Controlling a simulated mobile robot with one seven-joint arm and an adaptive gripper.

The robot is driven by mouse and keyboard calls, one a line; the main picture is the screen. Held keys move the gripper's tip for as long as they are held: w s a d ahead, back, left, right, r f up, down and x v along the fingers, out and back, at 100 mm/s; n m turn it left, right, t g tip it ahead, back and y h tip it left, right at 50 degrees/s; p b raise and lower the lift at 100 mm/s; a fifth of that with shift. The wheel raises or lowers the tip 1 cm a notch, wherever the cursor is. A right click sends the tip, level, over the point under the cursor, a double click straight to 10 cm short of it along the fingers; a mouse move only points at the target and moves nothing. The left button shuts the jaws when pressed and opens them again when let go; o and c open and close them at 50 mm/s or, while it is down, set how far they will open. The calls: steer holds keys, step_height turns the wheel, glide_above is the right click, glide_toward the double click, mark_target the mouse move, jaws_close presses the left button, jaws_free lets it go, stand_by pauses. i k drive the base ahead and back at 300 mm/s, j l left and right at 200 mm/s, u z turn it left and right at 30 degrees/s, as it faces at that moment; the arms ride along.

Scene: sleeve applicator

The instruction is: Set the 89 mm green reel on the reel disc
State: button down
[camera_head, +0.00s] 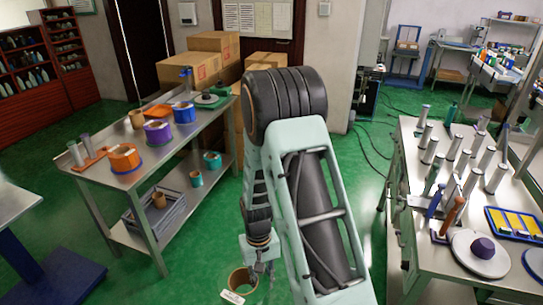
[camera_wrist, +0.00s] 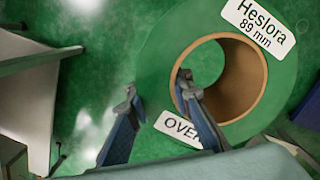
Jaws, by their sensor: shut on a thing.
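The green reel (camera_wrist: 160,50) fills much of the wrist view, with a brown core and a white label reading "Heslora 89 mm". A second label, starting "OVE", is partly hidden. My gripper (camera_wrist: 158,90) is shut on the reel's side, one finger inside the core and one outside the rim. In the head view the reel's brown core (camera_head: 237,279) and a label show low at bottom centre, under my gripper (camera_head: 262,268), above the green floor. A pale round disc (camera_head: 465,262) with a purple block lies on the right bench; I cannot tell whether it is the reel disc.
The right bench (camera_head: 420,240) carries several upright cylinders, a blue-edged yellow tray (camera_head: 515,222) and another pale disc at its edge. The left bench (camera_head: 180,160) holds orange, purple and blue reels. Boxes (camera_head: 215,45) stand behind. Green floor lies between the benches.

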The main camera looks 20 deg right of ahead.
mark_target(482, 252)
steer(key=k+l+z, duration=0.15)
steer(key=l+z, duration=0.25)
steer(key=k+l+z, duration=0.15)
steer(key=z, duration=0.25)
steer(key=l+z, duration=0.4)
steer(key=k+l, duration=0.05)
steer(key=l, duration=0.1)
